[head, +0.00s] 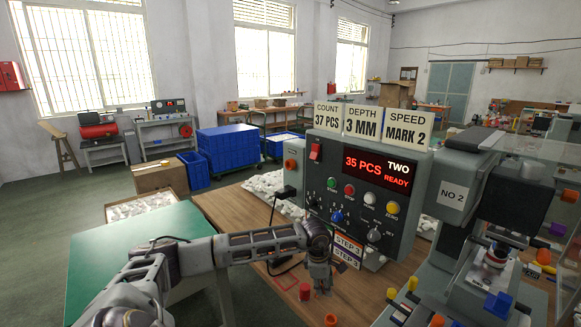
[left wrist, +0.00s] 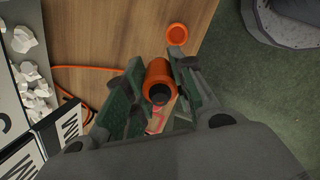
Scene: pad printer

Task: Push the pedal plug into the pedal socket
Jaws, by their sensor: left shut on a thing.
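My left gripper (head: 320,278) is over the wooden table, in front of the control box. In the left wrist view its green-padded fingers (left wrist: 158,88) are shut on an orange cylinder with a dark round end, which looks like the pedal plug (left wrist: 157,72). In the head view the gripper largely hides this piece. An orange cable (left wrist: 90,69) runs on the table towards the fingers. I cannot make out the pedal socket for certain; the control box (head: 363,190) stands just behind the gripper. My right gripper is not in view.
A black plug with a cable (head: 288,191) sits at the box's left side. The printing machine (head: 452,196) stands to the right. A green-topped table (head: 110,243) is at left.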

